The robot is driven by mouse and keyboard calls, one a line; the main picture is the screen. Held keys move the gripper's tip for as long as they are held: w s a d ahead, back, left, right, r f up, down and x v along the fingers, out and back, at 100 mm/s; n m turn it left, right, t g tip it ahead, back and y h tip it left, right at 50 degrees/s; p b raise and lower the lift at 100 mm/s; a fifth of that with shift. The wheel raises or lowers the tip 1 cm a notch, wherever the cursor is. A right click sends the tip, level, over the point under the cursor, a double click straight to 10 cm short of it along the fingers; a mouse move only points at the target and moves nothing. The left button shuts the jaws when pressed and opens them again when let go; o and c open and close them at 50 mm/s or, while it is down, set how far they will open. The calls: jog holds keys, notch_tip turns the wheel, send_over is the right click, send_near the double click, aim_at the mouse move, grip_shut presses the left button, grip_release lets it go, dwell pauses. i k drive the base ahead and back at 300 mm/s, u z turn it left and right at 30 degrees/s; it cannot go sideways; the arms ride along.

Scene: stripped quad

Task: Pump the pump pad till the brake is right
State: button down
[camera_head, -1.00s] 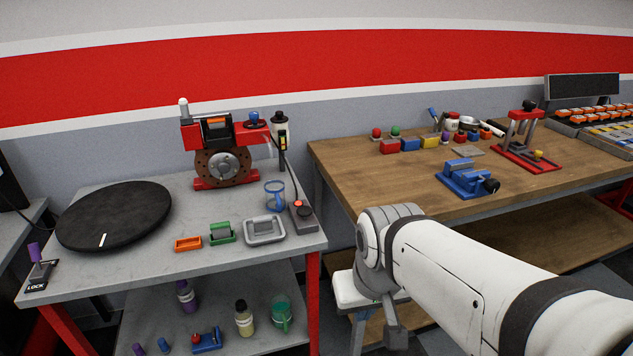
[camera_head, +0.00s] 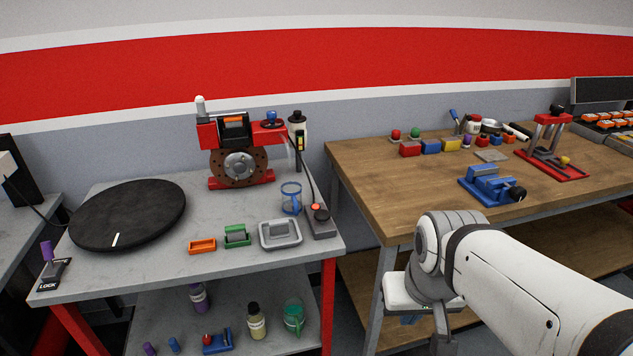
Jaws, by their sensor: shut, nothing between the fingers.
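The brake is a red caliper frame (camera_head: 208,135) around a rust-brown disc (camera_head: 226,165), standing at the back of the grey bench.
A black turntable (camera_head: 130,214) fills the grey bench's left. A blue mug (camera_head: 291,196), a grey tray (camera_head: 281,246), a green block (camera_head: 236,236) and an orange tray (camera_head: 202,246) stand near the pad. A wooden bench (camera_head: 400,185) with a blue vise (camera_head: 490,186) is on the right.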

aim_at(322, 215)
jog(key=i, duration=0.9)
jog(key=z, duration=0.05)
